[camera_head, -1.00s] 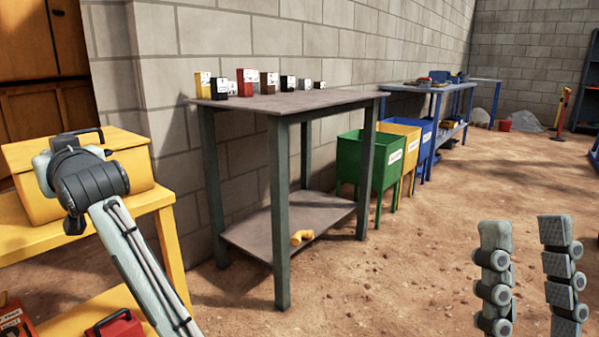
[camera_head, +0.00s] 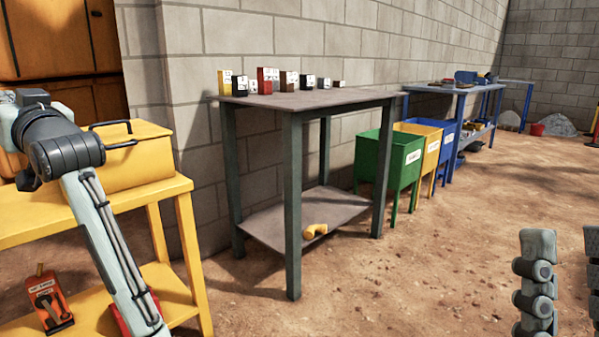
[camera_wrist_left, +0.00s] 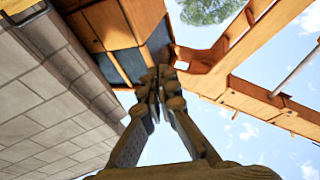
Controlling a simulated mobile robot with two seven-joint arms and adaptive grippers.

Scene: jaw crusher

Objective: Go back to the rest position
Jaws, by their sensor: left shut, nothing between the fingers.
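My left arm (camera_head: 105,240) comes in from the bottom left of the head view. It rises to a dark joint beside the yellow box, and its gripper does not show there. In the left wrist view my left gripper (camera_wrist_left: 160,78) points up, its fingers together with nothing between them. Behind it are orange panels and beams and sky. My right gripper (camera_head: 565,234) stands at the bottom right edge of the head view. Its two fingers point up, apart and with nothing between them. The far finger is partly cut off.
A yellow workbench (camera_head: 95,217) with a yellow box (camera_head: 130,165) is close at the left. A grey table (camera_head: 305,98) carries several small coloured boxes, with a yellow pipe elbow (camera_head: 314,231) on its shelf. Green (camera_head: 388,160), yellow and blue bins stand beyond.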

